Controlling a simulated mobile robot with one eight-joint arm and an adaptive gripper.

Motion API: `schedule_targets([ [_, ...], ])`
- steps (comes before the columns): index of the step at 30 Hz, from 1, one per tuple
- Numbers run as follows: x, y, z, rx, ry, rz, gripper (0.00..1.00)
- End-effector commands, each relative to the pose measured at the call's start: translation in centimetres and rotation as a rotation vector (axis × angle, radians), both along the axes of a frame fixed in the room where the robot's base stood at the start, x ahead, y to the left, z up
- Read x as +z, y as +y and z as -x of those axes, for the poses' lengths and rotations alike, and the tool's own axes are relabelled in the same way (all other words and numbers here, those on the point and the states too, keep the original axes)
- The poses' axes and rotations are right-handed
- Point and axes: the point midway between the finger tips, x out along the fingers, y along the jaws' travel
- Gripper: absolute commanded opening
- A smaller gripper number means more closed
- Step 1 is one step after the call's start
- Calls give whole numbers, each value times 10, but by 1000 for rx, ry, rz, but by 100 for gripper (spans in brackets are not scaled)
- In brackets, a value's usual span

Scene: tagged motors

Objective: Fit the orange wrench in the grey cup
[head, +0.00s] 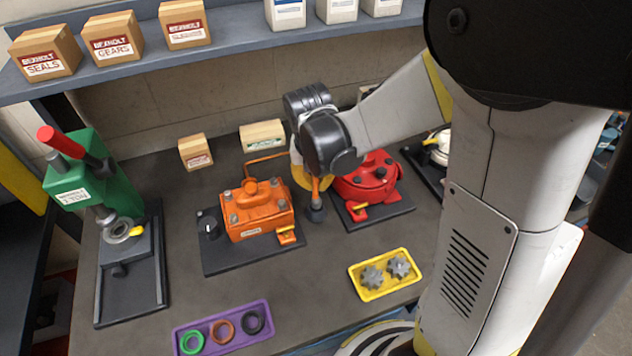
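My gripper (318,178) points down between the orange motor (258,208) and the red motor (375,178). Its fingers are mostly hidden by my dark wrist. A slim upright orange piece (315,188), which looks like the orange wrench, shows just below my wrist. Its lower end meets a small dark grey round piece (316,213), which may be the grey cup. I cannot tell whether the wrench is inside it or in front of it, nor whether my fingers grip it. A dark knob-like cylinder (210,227) stands on the orange motor's black base plate.
A green press (90,185) stands at the left. A purple tray (222,334) with rings and a yellow tray (385,274) with two gears lie in front. Small boxes (195,152) stand at the back, below a shelf (230,38). Bare bench lies between the trays.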

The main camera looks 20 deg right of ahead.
Motion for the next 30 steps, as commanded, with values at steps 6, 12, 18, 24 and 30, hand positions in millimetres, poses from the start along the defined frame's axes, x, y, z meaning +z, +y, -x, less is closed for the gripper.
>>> schedule_targets([
  [6, 0, 0, 0, 0, -6, -6, 0],
  [12, 0, 0, 0, 0, -6, -6, 0],
  [18, -1, 0, 0, 0, -6, -7, 0],
  [24, -6, 0, 0, 0, -6, -7, 0],
  [30, -11, 0, 0, 0, -6, -7, 0],
])
